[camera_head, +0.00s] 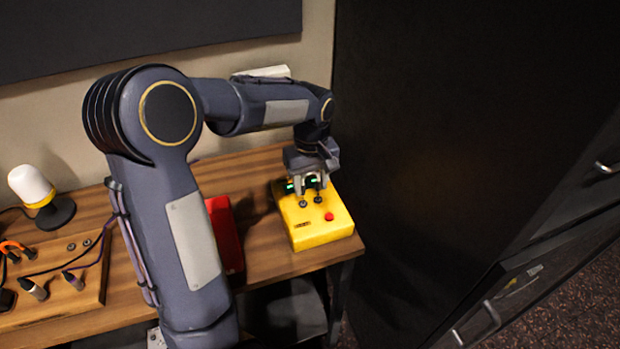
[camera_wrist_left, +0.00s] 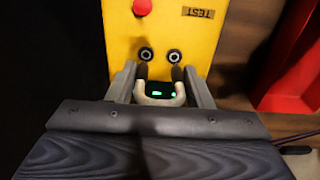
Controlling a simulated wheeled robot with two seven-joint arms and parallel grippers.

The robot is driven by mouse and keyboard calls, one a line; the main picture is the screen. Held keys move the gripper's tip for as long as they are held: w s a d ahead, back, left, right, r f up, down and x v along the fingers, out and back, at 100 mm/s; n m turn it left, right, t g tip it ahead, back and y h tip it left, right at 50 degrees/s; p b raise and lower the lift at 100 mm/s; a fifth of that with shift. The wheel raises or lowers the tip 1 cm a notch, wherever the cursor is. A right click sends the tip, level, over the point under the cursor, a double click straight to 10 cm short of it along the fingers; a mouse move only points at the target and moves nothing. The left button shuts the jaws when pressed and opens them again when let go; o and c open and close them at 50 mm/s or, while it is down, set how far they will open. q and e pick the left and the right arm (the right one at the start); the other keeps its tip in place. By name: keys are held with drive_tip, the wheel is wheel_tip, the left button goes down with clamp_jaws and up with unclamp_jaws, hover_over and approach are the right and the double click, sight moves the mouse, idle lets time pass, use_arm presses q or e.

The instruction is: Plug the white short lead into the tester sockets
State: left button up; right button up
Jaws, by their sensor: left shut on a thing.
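The yellow tester box (camera_head: 318,233) sits on the wooden desk near its right end. It has a red button, a TEST label and two dark round sockets, the left socket (camera_wrist_left: 146,53) and the right socket (camera_wrist_left: 175,56) in the left wrist view. My left gripper (camera_head: 308,184) is over the tester, just behind the sockets in the head view. Its fingers (camera_wrist_left: 160,90) are shut on the white short lead (camera_wrist_left: 160,100), a pale U-shape between them. My right gripper is out of view.
A red object (camera_head: 226,232) lies left of the tester, partly behind my left arm. A wooden board (camera_head: 75,308) with cables and plugs and a white-topped lamp (camera_head: 38,190) are at the left. A dark cabinet (camera_head: 440,150) stands right of the desk.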

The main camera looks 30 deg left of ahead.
sight(311, 202)
use_arm(q)
drive_tip(key=shift+f, duration=0.3)
drive_tip(key=shift+s+f+b, duration=0.1)
drive_tip(key=shift+f+b, duration=0.6)
drive_tip(key=shift+f, duration=0.1)
drive_tip(key=shift+p, duration=0.3)
idle(1.5)
drive_tip(key=shift+f+b, duration=0.5)
drive_tip(key=shift+f, duration=0.1)
idle(0.3)
drive_tip(key=o, duration=1.4)
drive_tip(key=shift+c, duration=0.2)
